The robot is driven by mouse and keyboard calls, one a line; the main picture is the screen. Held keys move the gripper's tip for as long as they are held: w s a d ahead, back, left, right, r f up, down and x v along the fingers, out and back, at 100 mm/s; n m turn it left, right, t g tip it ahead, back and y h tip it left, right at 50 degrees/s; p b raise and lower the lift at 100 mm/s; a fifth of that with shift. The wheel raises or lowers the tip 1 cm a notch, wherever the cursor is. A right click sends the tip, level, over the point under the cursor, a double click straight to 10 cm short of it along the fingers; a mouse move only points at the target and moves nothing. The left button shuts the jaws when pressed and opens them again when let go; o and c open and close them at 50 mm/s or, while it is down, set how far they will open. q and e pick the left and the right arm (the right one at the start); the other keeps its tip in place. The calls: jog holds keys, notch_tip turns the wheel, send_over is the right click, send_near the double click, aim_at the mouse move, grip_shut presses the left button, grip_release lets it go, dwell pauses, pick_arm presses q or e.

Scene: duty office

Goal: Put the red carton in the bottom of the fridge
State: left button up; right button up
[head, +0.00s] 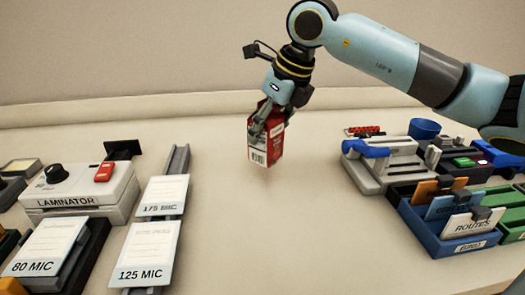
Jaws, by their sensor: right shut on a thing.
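The red carton (257,148), red with a white label panel and a barcode, hangs upright below my right gripper (266,122) in the middle of the head view. My right gripper is shut on the carton near its top, and its fingers cover part of the carton's faces. The carton appears held above the table (300,230), with a faint reddish shade below it. The fridge is not in view. My left gripper is not in view.
A laminator (80,192) and pouch holders (145,245) stand at left. The middle of the table is clear.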

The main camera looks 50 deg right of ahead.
aim_at(262, 148)
jog(key=shift+w+a+f, duration=0.1)
jog(key=shift+a+f, duration=0.15)
jog(key=shift+a, duration=0.2)
notch_tip(262, 148, down, 4)
jog(key=shift+f, duration=0.2)
jog(key=o, duration=1.5)
jog(key=shift+r, duration=0.1)
jog(key=shift+c, duration=0.2)
jog(key=shift+r, duration=0.1)
